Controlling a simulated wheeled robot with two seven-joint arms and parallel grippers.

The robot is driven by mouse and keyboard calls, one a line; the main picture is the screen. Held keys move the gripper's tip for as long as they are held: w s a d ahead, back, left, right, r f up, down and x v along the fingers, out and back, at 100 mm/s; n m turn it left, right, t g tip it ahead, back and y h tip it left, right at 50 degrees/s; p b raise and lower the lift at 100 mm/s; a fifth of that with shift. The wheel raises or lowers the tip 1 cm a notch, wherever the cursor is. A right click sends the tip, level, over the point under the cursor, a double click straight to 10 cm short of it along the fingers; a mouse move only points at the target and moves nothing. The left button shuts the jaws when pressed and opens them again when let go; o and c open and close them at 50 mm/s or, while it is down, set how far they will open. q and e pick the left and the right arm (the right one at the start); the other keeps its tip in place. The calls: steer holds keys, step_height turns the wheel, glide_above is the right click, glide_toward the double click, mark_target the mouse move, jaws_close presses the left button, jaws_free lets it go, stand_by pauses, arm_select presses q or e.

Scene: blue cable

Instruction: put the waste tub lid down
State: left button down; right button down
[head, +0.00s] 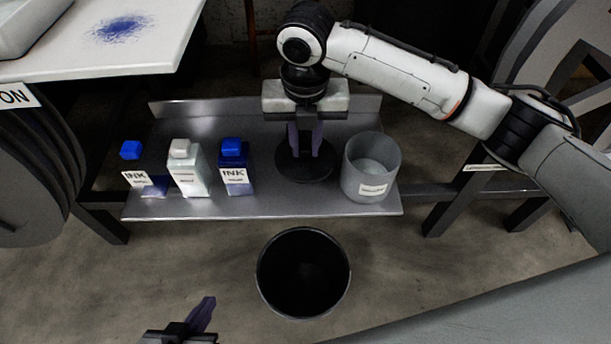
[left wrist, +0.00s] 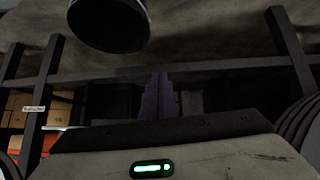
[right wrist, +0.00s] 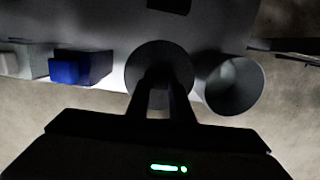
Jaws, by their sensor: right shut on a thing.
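The waste tub lid (head: 291,166) is a dark round disc at the metal shelf, between the blue ink bottle and the grey cup. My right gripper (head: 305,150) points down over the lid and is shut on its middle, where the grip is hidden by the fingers. In the right wrist view the lid (right wrist: 160,53) lies beyond the fingertips (right wrist: 164,80). It looks flat and at or just above the shelf; I cannot tell if it touches. The waste tub (head: 303,275) stands open on the floor. My left gripper (head: 203,315) is low at the front, its fingers together and empty.
The metal shelf (head: 270,207) holds a blue ink bottle (head: 234,170), a white bottle (head: 187,170), another blue bottle (head: 140,170) and a grey cup (head: 371,170) close right of the lid. A white table (head: 140,62) and a large dark reel (head: 40,160) stand at left.

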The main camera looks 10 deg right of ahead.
mark_target(306, 161)
step_height(306, 161, down, 4)
steer(key=shift+f+b, duration=0.1)
steer(key=shift+b, duration=0.2)
steer(key=shift+f, duration=0.5)
step_height(306, 161, down, 4)
steer(key=shift+b, duration=0.65)
steer(key=shift+f, duration=0.1)
arm_select(q)
steer(key=shift+s+d+f, duration=0.1)
steer(key=shift+d+f, duration=0.05)
steer(key=shift+f, duration=0.2)
arm_select(e)
steer(key=c, duration=1.6)
jaws_free()
steer(key=shift+f, duration=0.1)
arm_select(q)
steer(key=shift+w, duration=0.2)
